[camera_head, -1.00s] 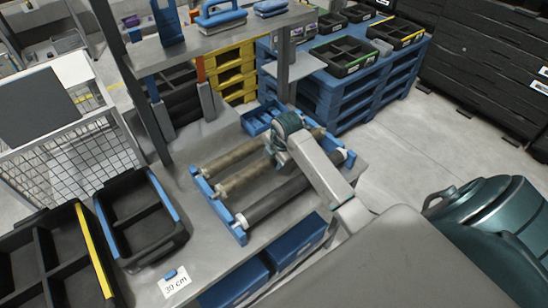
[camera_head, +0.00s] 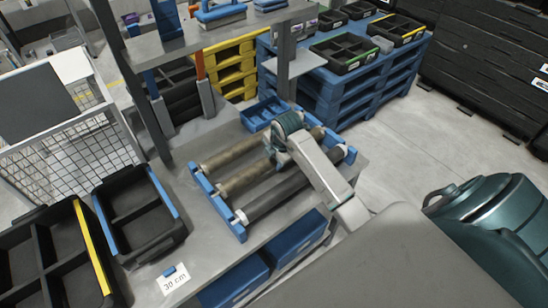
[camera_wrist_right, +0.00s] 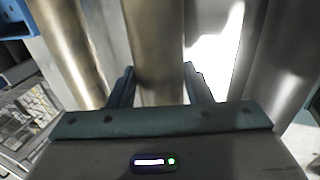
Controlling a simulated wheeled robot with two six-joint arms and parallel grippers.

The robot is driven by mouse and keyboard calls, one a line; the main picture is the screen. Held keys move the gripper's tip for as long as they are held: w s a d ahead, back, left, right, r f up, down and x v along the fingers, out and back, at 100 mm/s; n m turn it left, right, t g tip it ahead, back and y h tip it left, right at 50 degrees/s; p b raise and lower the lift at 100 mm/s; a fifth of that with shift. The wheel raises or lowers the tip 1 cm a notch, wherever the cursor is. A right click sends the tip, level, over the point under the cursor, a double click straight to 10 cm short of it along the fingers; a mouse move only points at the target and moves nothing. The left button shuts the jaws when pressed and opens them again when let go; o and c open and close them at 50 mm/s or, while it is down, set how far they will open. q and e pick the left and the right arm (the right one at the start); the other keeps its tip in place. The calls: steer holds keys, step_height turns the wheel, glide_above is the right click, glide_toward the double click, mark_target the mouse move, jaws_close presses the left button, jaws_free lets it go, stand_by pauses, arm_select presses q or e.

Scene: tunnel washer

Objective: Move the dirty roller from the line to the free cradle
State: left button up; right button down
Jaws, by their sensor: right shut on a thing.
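A blue-ended rack (camera_head: 214,203) on the grey bench carries three parallel rollers. The back roller (camera_head: 230,156) and the middle roller (camera_head: 240,182) are brownish; the front roller (camera_head: 272,198) is dark grey. My right gripper (camera_head: 276,161) reaches in from the right and is shut on the middle brown roller. In the right wrist view its two fingers (camera_wrist_right: 160,85) stand on either side of this roller (camera_wrist_right: 156,40). My wrist hides part of the rollers' right ends. I cannot tell a free cradle in these views. My left gripper is out of view.
A small blue tray (camera_head: 262,112) lies behind the rack. A shelf post (camera_head: 285,70) rises close behind my right wrist. Black bins (camera_head: 135,215) and a "30 cm" card (camera_head: 173,279) are at the left. Blue boxes (camera_head: 235,282) sit below the bench edge.

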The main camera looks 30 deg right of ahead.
steer(key=shift+r, duration=0.1)
steer(key=c, duration=0.7)
jaws_free()
steer(key=shift+o, duration=0.2)
steer(key=shift+s, duration=0.1)
